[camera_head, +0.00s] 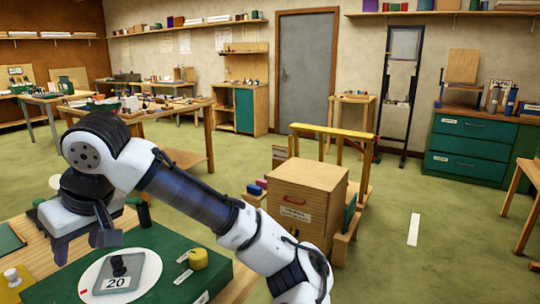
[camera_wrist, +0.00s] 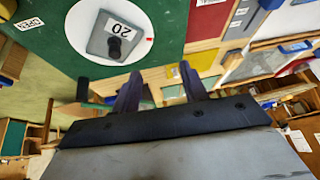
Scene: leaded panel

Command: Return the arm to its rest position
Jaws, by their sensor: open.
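My gripper (camera_head: 84,246) is open and empty at the left of the head view. It is above the near workbench, left of and behind the grey block marked 20 (camera_head: 146,276). In the wrist view my two dark fingers (camera_wrist: 161,74) stand apart with nothing between them. The grey block has a black knob and sits on a white disc (camera_head: 91,274) on a green board (camera_head: 226,270). My arm is bent and reaches from the lower right of the head view to the upper left, then down to the gripper.
A yellow knob (camera_head: 198,259) stands on the green board, right of the disc. A wooden box (camera_head: 308,190) is close beyond my arm, beside a yellow-railed wooden stand (camera_head: 334,132). Green drawers (camera_head: 470,148) stand at the back right. The floor around the white strip (camera_head: 414,229) is clear.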

